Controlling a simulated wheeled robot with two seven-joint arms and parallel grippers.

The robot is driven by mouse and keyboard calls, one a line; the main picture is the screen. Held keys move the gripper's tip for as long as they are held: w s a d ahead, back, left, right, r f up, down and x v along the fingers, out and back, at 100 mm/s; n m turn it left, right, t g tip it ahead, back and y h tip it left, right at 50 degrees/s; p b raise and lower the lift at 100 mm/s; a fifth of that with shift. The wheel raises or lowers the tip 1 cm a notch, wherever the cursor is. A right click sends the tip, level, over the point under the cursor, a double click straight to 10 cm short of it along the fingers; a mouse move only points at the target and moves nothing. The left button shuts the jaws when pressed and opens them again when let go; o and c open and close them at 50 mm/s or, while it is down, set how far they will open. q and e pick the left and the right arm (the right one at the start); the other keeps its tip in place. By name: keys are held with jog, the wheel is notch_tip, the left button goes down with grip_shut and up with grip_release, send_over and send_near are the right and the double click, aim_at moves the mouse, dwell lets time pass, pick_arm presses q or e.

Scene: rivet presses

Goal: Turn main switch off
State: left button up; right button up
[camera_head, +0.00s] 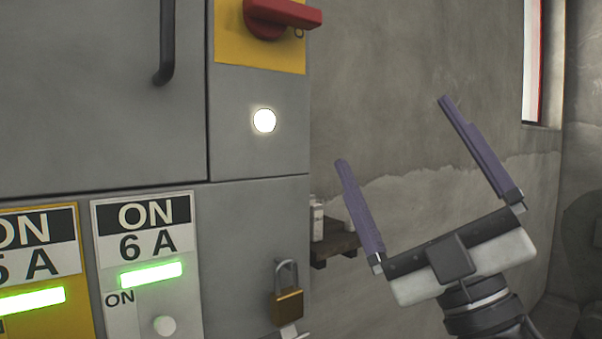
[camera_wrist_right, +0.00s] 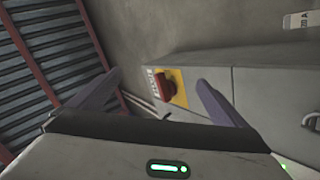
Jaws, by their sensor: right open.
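The main switch is a red rotary handle (camera_head: 282,15) on a yellow plate (camera_head: 232,48), at the top of the grey cabinet in the head view. Its grip points to the right. In the right wrist view the red switch (camera_wrist_right: 164,87) on its yellow plate (camera_wrist_right: 180,96) lies ahead, between the two fingers. My right gripper (camera_head: 392,128) is open and empty, to the right of the cabinet and lower than the switch, with its purple fingers pointing up and left. It touches nothing that I can see. My left gripper is not in view.
The grey cabinet (camera_head: 110,130) carries a lit white lamp (camera_head: 264,120), a black door handle (camera_head: 166,45), a brass padlock (camera_head: 287,305) and lit "ON 6 A" panels (camera_head: 143,228). A small shelf (camera_head: 336,244) stands behind. Free space lies right of the cabinet.

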jog(key=s+a+r+n+g+y, duration=0.4)
jog(key=s+a+n+g+y, duration=0.2)
jog(key=n+g, duration=0.7)
jog(key=s+a+r+n+g+y, duration=0.5)
jog(key=s+a+n+g, duration=0.15)
jog(key=n+g, duration=0.6)
jog(key=t+h, duration=1.4)
jog(key=t, duration=0.1)
send_near(292, 9)
jog(key=p+x, duration=0.3)
jog(key=x, duration=0.4)
jog(key=shift+w+a+r, duration=0.1)
jog(key=shift+a+r, duration=0.05)
jog(key=shift+w+a, duration=0.25)
jog(key=shift+w, duration=0.15)
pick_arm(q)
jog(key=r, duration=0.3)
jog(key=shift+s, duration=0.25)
pick_arm(e)
jog(key=shift+c, duration=0.2)
